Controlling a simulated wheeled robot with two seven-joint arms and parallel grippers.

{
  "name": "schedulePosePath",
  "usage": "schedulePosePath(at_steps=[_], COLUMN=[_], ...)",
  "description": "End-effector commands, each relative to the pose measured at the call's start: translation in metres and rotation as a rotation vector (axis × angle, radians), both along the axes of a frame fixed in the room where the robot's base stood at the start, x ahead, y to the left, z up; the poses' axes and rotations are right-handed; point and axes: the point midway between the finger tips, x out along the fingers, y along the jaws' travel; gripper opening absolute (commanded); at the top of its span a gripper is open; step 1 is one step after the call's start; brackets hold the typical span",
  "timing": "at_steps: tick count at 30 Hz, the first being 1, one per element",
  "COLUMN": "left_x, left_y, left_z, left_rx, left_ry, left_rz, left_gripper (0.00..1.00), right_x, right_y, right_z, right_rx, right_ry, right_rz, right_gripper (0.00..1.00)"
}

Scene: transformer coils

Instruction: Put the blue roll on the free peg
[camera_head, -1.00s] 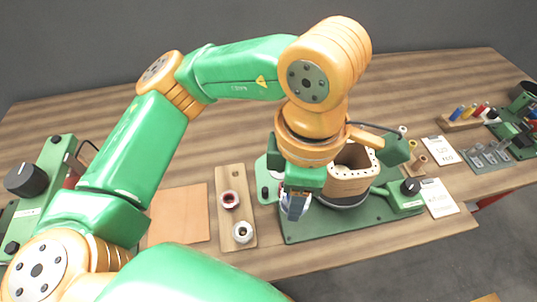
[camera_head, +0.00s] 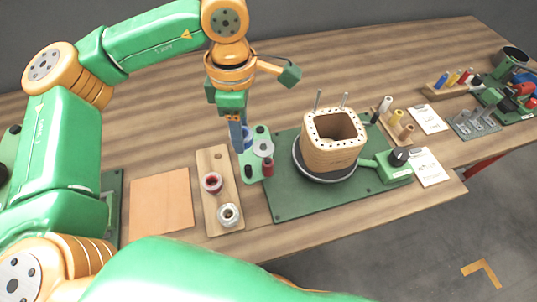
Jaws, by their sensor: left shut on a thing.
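My left gripper (camera_head: 240,147) points down over the table, between the wooden peg board and the green winding base. It is shut on the blue roll (camera_head: 248,138), which is mostly hidden by the fingers. The peg board (camera_head: 221,190) carries a dark red roll (camera_head: 212,183) in the middle and a silver-white roll (camera_head: 228,215) at the near end. The free peg (camera_head: 218,156) shows as a small brown spot at the far end, just left of the gripper. My right gripper is not in view.
A square wooden coil former (camera_head: 331,142) stands on the green base (camera_head: 290,205). A grey spool (camera_head: 263,148) and a dark red spool (camera_head: 268,168) stand close right of the gripper. A flat tan panel (camera_head: 160,203) lies left of the board.

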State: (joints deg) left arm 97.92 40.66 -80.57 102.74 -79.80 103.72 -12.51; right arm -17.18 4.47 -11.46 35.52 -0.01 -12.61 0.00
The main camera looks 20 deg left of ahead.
Motion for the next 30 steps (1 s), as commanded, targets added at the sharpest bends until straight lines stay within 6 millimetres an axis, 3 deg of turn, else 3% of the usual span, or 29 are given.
schedulePosePath(at_steps=[1, 4, 9, 14, 25, 30], left_x=[0.009, 0.021, 0.028, 0.028, 0.028, 0.028], left_y=[0.021, 0.058, 0.088, 0.090, 0.090, 0.089], left_z=[-0.015, -0.031, -0.041, -0.049, -0.093, -0.099], left_rx=[-0.002, -0.004, -0.004, -0.004, -0.004, -0.005], left_ry=[-0.004, -0.012, -0.022, -0.023, -0.022, -0.024], left_rz=[0.013, 0.003, -0.014, -0.020, -0.019, -0.018], left_gripper=[0.00, 0.00, 0.00, 0.00, 0.00, 0.00], right_x=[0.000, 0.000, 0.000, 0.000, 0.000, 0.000], right_y=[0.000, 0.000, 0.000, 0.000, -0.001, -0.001], right_z=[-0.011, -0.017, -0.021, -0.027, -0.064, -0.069], right_rx=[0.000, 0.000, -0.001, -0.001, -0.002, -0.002], right_ry=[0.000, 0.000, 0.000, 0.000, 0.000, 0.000], right_rz=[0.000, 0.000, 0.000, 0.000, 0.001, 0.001], right_gripper=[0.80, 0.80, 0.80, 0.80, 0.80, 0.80])
